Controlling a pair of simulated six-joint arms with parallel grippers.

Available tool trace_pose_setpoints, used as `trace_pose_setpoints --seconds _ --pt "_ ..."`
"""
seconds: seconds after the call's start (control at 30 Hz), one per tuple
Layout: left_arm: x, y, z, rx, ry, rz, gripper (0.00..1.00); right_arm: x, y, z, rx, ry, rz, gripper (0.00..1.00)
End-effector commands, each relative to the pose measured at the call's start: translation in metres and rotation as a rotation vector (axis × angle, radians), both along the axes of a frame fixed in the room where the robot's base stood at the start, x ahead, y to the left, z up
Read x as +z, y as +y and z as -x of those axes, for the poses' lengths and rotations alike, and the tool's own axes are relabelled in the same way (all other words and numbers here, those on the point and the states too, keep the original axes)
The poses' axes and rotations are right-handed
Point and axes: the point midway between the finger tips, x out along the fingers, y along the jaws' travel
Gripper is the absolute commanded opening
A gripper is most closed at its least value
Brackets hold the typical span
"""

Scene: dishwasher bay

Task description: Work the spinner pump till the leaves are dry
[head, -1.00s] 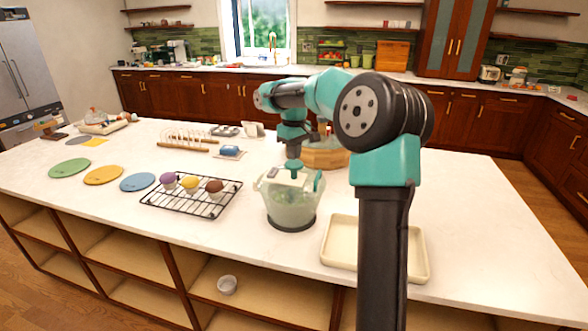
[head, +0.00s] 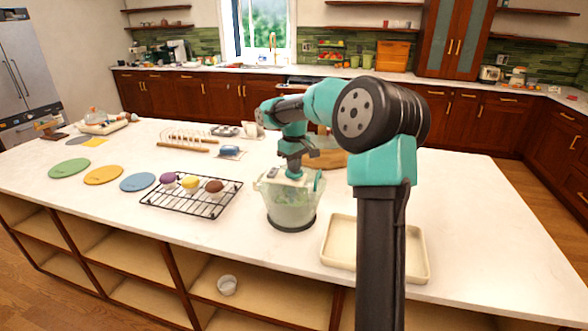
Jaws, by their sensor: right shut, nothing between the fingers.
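The salad spinner (head: 290,207) is a clear bowl with a pale lid and green leaves showing dimly inside. It stands on the white island top near its front edge. My right gripper (head: 294,173) points down onto the middle of the lid, shut with nothing between its fingers. It covers the pump knob, which is hidden or pressed down beneath it. I cannot make out how wet the leaves are. My left gripper is not in view.
A cream tray (head: 338,243) lies right of the spinner, partly behind my arm. A wooden bowl (head: 328,158) stands behind. The counter's right end is clear.

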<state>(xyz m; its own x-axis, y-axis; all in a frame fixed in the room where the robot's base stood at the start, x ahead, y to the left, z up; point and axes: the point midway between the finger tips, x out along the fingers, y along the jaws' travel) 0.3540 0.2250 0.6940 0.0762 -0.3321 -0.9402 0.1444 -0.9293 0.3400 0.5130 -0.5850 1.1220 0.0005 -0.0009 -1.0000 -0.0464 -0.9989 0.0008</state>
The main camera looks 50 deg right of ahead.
Motion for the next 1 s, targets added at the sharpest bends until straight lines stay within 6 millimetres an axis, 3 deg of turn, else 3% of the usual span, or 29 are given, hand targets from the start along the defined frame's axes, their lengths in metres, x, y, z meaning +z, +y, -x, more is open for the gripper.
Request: trace_pose_setpoints --seconds 0.73,1.0 --pt "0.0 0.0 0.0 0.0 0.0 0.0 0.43 0.049 0.0 0.0 0.0 -0.001 0.0 0.0" --pt "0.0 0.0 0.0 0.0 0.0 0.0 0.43 0.053 0.0 0.0 0.0 0.001 -0.001 0.0"
